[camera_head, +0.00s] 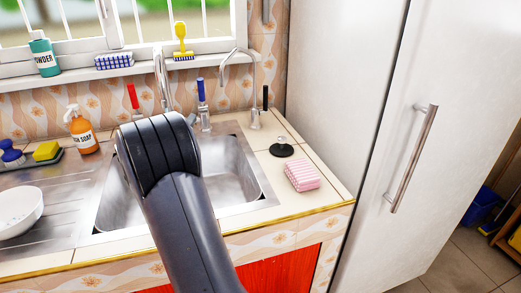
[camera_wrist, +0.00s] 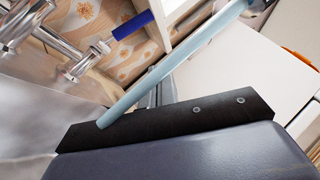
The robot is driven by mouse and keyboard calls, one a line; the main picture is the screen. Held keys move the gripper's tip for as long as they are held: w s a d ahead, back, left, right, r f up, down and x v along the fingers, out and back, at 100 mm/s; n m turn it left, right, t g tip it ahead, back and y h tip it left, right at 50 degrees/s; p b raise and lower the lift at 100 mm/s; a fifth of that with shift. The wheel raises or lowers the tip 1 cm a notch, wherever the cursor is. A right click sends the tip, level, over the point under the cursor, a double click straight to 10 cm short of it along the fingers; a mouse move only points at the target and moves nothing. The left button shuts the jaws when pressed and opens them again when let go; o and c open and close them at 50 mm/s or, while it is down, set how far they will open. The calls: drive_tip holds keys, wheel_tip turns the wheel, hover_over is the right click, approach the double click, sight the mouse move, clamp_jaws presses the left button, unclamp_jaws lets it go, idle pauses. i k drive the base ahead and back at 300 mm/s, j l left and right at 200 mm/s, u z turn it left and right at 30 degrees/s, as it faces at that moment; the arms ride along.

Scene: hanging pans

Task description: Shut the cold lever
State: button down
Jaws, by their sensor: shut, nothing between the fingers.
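The cold lever (camera_head: 201,90) has a blue handle and stands roughly upright on a chrome tap body behind the sink. In the wrist view its blue handle (camera_wrist: 132,25) shows at the top, joined to chrome fittings. My gripper (camera_wrist: 165,122) shows as a dark bolted edge across the lower wrist view; it is shut and empty, apart from the blue handle. In the head view my dark arm covers the gripper and part of the sink. A pale rod (camera_wrist: 170,75) crosses in front of the dark edge; I cannot tell what it belongs to.
A red lever (camera_head: 132,96) stands left of the main spout (camera_head: 162,75). A curved tap (camera_head: 240,55) stands to the right. A fridge (camera_head: 365,150) bounds the right side.

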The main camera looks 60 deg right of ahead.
sight(204, 106)
drive_tip(key=k+z, duration=0.15)
drive_tip(key=k, duration=0.35)
drive_tip(key=j+z, duration=0.1)
drive_tip(key=z, duration=0.2)
drive_tip(key=i+z, duration=0.25)
drive_tip(key=z, duration=0.2)
drive_tip(key=i+j+z, duration=0.15)
drive_tip(key=z, duration=0.25)
drive_tip(key=i, duration=0.1)
